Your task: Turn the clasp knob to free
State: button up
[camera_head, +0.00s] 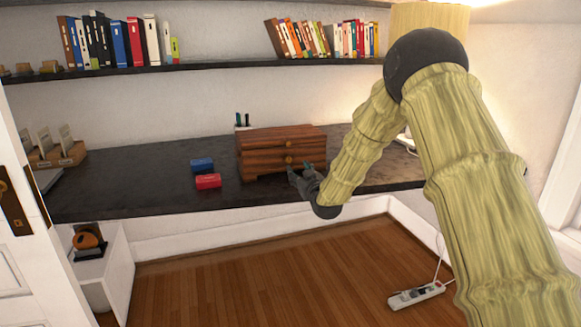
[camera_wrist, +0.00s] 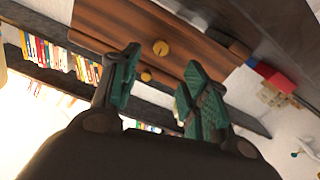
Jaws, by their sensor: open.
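A dark reddish-brown wooden chest (camera_head: 262,160) stands on the desk. Its front has two small round brass-coloured knobs, an upper knob (camera_head: 289,142) and a lower one (camera_head: 289,160). The frames do not show which of them is the clasp knob. In the wrist view, where the scene is tilted, one knob (camera_wrist: 161,47) and the other knob (camera_wrist: 146,76) appear on the chest front (camera_wrist: 120,30), between the finger lines. My gripper (camera_head: 303,168) is close in front of the chest's lower right front. Its teal-padded fingers (camera_wrist: 161,63) are apart with nothing held.
A blue box (camera_head: 202,165) and a red box (camera_head: 208,181) lie on the dark desk (camera_head: 120,186) left of the chest. Shelves of books (camera_head: 110,68) run above.

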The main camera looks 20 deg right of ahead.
aim_at(289, 160)
jog(key=w, duration=1)
jog(key=shift+a+f, duration=0.1)
jog(key=shift+a, duration=0.1)
grip_shut()
